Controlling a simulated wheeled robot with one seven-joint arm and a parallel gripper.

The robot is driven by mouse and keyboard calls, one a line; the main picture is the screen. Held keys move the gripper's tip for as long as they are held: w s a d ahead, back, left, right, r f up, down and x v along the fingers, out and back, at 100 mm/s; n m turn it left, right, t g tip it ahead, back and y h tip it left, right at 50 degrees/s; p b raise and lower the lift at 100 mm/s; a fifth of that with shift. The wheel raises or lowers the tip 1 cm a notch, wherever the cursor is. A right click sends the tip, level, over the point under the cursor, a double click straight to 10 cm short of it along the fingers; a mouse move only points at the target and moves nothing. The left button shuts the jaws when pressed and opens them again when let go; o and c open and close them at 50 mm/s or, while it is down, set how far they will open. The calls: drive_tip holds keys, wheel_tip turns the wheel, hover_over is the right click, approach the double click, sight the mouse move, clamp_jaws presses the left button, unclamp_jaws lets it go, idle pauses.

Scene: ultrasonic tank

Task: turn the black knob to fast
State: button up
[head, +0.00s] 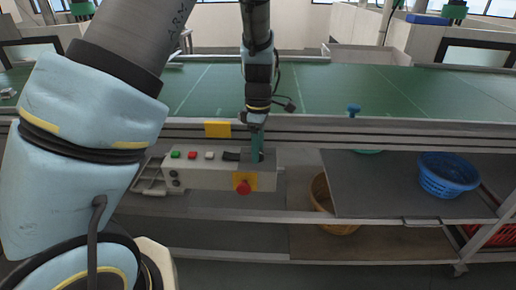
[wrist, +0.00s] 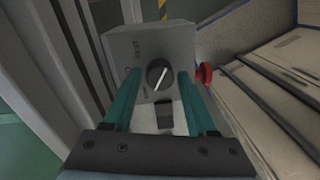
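The black knob (wrist: 157,74) sits on the end face of a grey control box (wrist: 180,45) in the wrist view, with a white pointer line slanting up to the right. In the head view my gripper (head: 257,148) points down at the right part of the control box (head: 205,177); the knob is not clearly visible there.
A red stop button (head: 243,187) on a yellow plate is just below my gripper; it also shows right of the fingers in the wrist view (wrist: 204,73). Green, red and white buttons line the box top. The green conveyor (head: 340,90) and its rail lie behind. A blue basket (head: 447,175) stands right.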

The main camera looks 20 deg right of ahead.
clamp_jaws()
drive_tip(key=shift+m, duration=0.3)
drive_tip(key=m, duration=1.1)
drive_tip(key=shift+s+m, duration=0.1)
drive_tip(key=shift+m, duration=0.2)
drive_tip(key=m, duration=0.6)
drive_tip(key=shift+t, duration=0.4)
drive_tip(key=m, duration=0.5)
drive_tip(key=shift+m, duration=0.4)
